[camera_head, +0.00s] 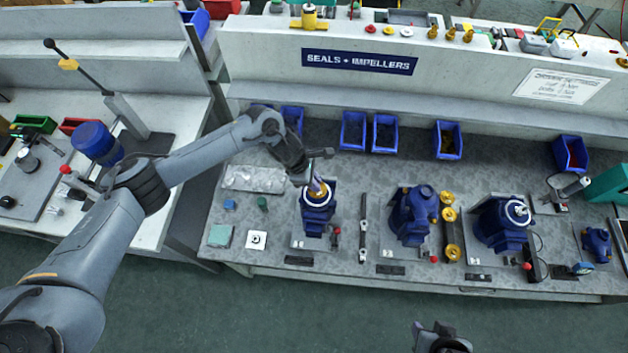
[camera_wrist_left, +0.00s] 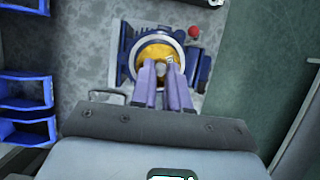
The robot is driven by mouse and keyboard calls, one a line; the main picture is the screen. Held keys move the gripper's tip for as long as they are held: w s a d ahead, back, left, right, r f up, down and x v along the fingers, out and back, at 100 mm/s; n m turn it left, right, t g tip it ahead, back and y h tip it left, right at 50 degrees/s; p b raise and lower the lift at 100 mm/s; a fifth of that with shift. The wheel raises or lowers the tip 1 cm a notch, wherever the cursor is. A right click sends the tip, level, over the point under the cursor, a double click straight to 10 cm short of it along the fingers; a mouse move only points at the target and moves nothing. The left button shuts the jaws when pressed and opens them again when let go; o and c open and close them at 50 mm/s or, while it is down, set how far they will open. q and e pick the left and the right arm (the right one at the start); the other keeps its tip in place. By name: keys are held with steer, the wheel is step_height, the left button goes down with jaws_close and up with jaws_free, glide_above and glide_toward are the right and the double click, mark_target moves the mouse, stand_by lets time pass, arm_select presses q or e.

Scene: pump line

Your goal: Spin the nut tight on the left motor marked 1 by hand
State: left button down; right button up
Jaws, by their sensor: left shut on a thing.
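The left motor (camera_head: 318,221) is a blue unit with a pale ring around its top, standing on the bench below my left arm. My left gripper (camera_head: 317,187) points down onto its top. In the left wrist view, the fingers (camera_wrist_left: 163,72) reach into the yellow brass impeller (camera_wrist_left: 154,54) inside the white ring. They are shut on a small grey nut (camera_wrist_left: 161,69) at its centre, partly hidden by the fingertips. A number 1 is not legible. My right gripper (camera_head: 441,340) shows only in part at the bottom edge, away from the bench; its jaws are unclear.
A middle blue motor (camera_head: 412,218) and a right blue motor (camera_head: 499,227) stand along the bench. A wrench-like bar (camera_head: 363,228) lies right of the left motor. Brass parts (camera_head: 449,213) lie between the other motors. Blue bins (camera_head: 353,131) line the back. A red knob (camera_wrist_left: 194,31) sits beside the motor.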

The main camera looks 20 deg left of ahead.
arm_select(q)
steer(key=shift+f, duration=0.15)
steer(key=c, duration=0.7)
jaws_free()
steer(key=o, duration=0.7)
steer(key=shift+r+p, duration=0.55)
steer(key=shift+r, duration=1.05)
steer(key=shift+r+p, duration=1.2)
steer(key=shift+r, duration=1.7)
